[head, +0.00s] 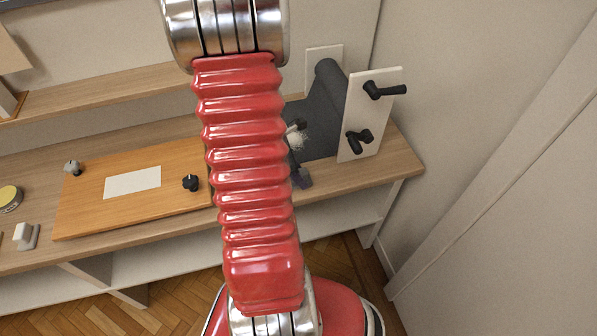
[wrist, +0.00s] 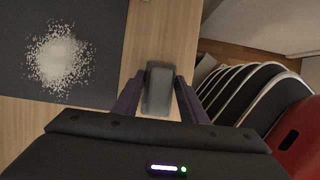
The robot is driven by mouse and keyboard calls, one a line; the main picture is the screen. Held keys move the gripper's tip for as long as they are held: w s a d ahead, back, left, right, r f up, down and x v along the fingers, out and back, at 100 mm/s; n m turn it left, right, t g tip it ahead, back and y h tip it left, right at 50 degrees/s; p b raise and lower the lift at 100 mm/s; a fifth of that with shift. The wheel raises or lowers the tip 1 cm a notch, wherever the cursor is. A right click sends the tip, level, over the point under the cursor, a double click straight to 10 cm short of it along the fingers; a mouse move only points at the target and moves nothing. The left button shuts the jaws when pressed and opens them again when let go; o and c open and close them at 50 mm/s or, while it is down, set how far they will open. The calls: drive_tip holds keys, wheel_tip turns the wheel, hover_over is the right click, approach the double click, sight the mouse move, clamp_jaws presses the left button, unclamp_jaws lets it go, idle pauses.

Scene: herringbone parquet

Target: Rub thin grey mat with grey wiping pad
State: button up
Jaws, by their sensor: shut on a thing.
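The thin grey mat (wrist: 105,35) is a flat dark sheet on the wooden worktop in the wrist view, with a loose pile of white grains (wrist: 58,62) on it. In the head view the mat (head: 318,146) shows partly, right of my arm, with some grains beside the arm. My gripper (wrist: 161,92) is shut on the grey wiping pad (wrist: 160,76), a small dark block. The pad is over bare wood, right of the mat's edge in the wrist view; whether it touches the wood is unclear. In the head view my arm hides most of the gripper.
A stand with white side plates (head: 360,118), dark handles and a dark roller (head: 328,75) stands at the mat's back and right. An orange-brown board (head: 95,205) with knobs and a white card (head: 133,183) lies left of my arm. The worktop's front edge is close.

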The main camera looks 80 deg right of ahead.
sight(306, 170)
drive_tip(key=shift+f, duration=0.35)
drive_tip(key=o, duration=1)
drive_tip(key=shift+o, duration=0.6)
drive_tip(key=shift+o, duration=0.7)
drive_tip(key=shift+r, duration=0.4)
drive_tip(key=shift+c, duration=0.3)
drive_tip(key=c, duration=1.3)
drive_tip(key=shift+r, duration=3)
